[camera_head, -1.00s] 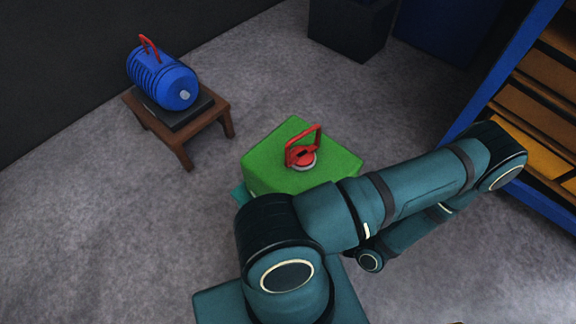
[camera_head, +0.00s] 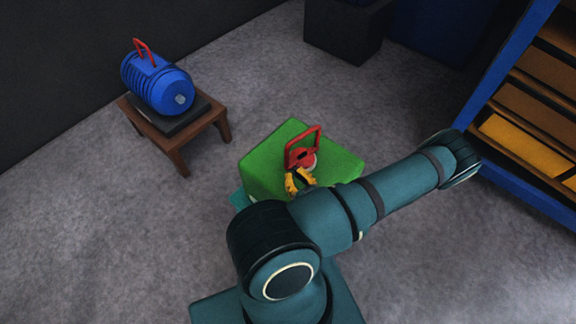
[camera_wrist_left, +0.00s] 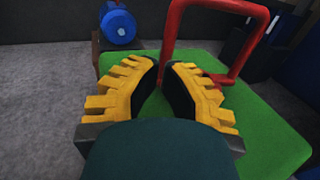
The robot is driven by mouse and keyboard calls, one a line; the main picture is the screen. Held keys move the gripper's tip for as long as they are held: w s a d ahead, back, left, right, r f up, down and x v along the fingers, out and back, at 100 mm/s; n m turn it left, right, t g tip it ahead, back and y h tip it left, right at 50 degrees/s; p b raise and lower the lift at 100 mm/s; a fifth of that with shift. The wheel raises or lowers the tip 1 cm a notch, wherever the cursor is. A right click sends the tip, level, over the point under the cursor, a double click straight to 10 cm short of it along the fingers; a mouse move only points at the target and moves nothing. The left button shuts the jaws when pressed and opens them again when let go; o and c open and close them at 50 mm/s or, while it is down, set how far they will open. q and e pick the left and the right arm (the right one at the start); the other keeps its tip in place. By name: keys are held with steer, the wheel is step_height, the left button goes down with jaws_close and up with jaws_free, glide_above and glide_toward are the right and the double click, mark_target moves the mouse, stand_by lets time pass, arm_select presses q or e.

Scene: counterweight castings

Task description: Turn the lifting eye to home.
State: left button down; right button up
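The red lifting eye (camera_head: 301,156) is a squared loop on a round red base. It stands upright on top of the green casting (camera_head: 262,164). The loop also shows in the left wrist view (camera_wrist_left: 253,45), rising beyond the fingers. My left gripper (camera_head: 297,177) has yellow ridged fingers and is at the near side of the eye, low over the casting. In the left wrist view its fingertips (camera_wrist_left: 165,66) are apart, with the loop's left post showing in the gap. I cannot tell whether they touch it. My right gripper is out of view.
A blue ribbed cylinder (camera_head: 157,84) with a red handle rests on a black plate on a brown stool (camera_head: 180,158) at the left. A blue shelf (camera_head: 492,85) stands at the right and a dark bin (camera_head: 345,32) at the back. The floor between is clear.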

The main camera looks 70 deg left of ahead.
mark_target(288, 165)
arm_select(q)
steer(key=shift+s+a+b, duration=0.2)
steer(key=shift+a+b, duration=0.1)
steer(key=shift+a, duration=1.8)
